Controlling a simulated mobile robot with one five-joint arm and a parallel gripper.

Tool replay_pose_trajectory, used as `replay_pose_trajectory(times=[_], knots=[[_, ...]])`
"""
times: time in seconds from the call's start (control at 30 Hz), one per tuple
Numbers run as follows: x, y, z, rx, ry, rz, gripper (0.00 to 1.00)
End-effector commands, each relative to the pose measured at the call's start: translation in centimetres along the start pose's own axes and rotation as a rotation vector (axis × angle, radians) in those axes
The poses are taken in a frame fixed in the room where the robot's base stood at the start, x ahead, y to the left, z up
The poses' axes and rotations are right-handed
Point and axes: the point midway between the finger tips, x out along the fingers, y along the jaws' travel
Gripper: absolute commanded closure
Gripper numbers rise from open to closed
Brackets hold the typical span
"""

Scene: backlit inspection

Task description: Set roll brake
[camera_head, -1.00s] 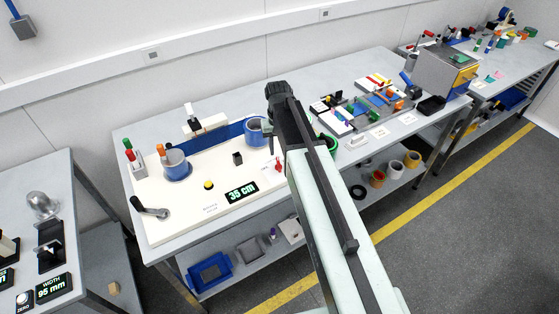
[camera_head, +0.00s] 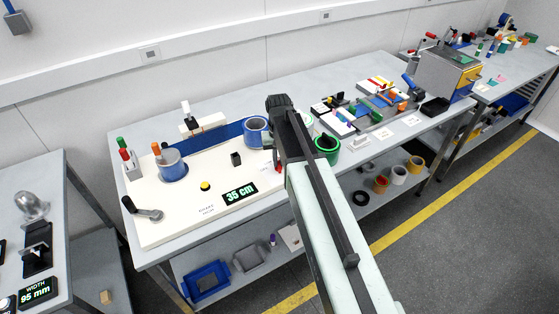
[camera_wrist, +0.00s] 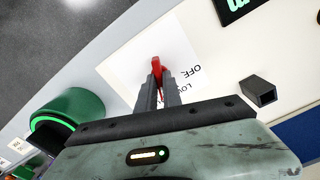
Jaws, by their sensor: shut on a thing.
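The red brake lever (camera_wrist: 156,64) stands on the white panel (camera_wrist: 130,65) of the roll station, beside printed words that include OFF and, partly hidden, LOW. My gripper (camera_wrist: 157,82) is shut on the lever, with its two dark fingers on either side and the red tip showing beyond them. In the head view a bit of the red lever (camera_head: 279,169) shows by my gripper (camera_head: 277,158), and my arm hides the rest. The blue-rimmed roll (camera_head: 171,163) sits on the panel's left part. The display (camera_head: 240,194) reads 35 cm.
A crank handle (camera_head: 149,211), a yellow button (camera_head: 205,186) and a black block (camera_head: 236,158) stand on the panel. A green roll (camera_head: 326,148) is close right of my gripper and also shows in the wrist view (camera_wrist: 72,112). Bins and rolls lie on the shelf below.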

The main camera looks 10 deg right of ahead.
Motion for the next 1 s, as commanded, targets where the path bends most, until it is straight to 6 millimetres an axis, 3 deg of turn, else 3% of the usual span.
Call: replay_pose_trajectory(times=[0.27, 1.0], knots=[[0.00, 0.03, 0.00, 0.076, 0.000, -0.001, 1.00], [0.01, 0.13, 0.00, 0.608, 0.000, -0.001, 1.00]])
